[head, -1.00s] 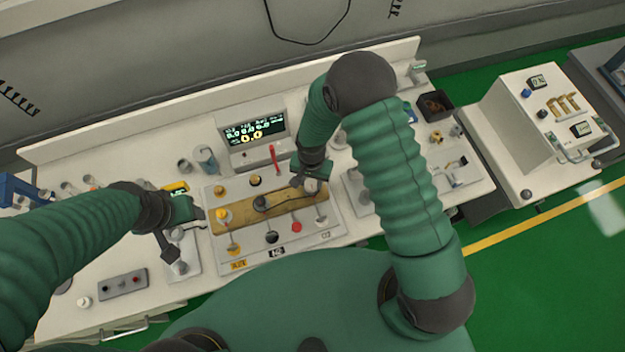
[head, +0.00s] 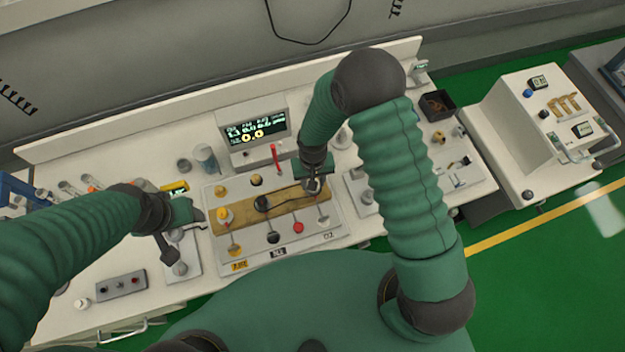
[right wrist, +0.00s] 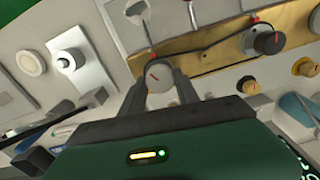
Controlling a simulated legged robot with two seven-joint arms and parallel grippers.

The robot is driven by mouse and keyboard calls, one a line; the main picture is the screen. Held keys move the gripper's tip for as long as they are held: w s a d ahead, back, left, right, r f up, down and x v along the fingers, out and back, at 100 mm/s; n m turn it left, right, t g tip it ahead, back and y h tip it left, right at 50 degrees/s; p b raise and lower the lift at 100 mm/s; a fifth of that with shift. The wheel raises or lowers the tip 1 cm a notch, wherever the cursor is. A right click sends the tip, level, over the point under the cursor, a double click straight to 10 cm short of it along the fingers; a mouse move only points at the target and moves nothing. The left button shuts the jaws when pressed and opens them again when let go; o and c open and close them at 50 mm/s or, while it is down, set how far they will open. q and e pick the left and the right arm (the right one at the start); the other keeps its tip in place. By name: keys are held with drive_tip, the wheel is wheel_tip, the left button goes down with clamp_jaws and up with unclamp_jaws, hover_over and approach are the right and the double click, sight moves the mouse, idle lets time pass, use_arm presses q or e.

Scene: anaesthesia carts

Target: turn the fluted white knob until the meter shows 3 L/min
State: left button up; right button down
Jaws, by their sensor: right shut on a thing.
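The fluted white knob (right wrist: 161,75) has a short red mark and sits between the two dark fingers of my right gripper (right wrist: 160,86) in the right wrist view. The right gripper (head: 314,186) is shut on it at the upper right of the panel in the head view, where the knob is mostly hidden. The meter (head: 256,130) stands behind the panel with green digits above yellow ones. Its first green reading looks like about 1.1, but the digits are small. My left gripper (head: 186,236) is open and empty, at the left of the panel.
The panel (head: 300,248) carries other knobs, including black (head: 272,238), red (head: 298,227) and yellow (head: 223,214) ones. A brown strip (head: 285,200) crosses it. A clear cup (head: 205,157) stands behind left, and a dark bin (head: 437,105) back right.

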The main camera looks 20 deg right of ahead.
drive_tip(key=n, duration=0.3)
drive_tip(key=shift+s+f+n, duration=0.15)
drive_tip(key=shift+s+n, duration=0.1)
drive_tip(key=shift+n, duration=2.45)
drive_tip(key=c, duration=1.3)
unclamp_jaws()
drive_tip(key=o, duration=0.4)
drive_tip(key=shift+d, duration=0.1)
drive_tip(key=shift+r, duration=0.2)
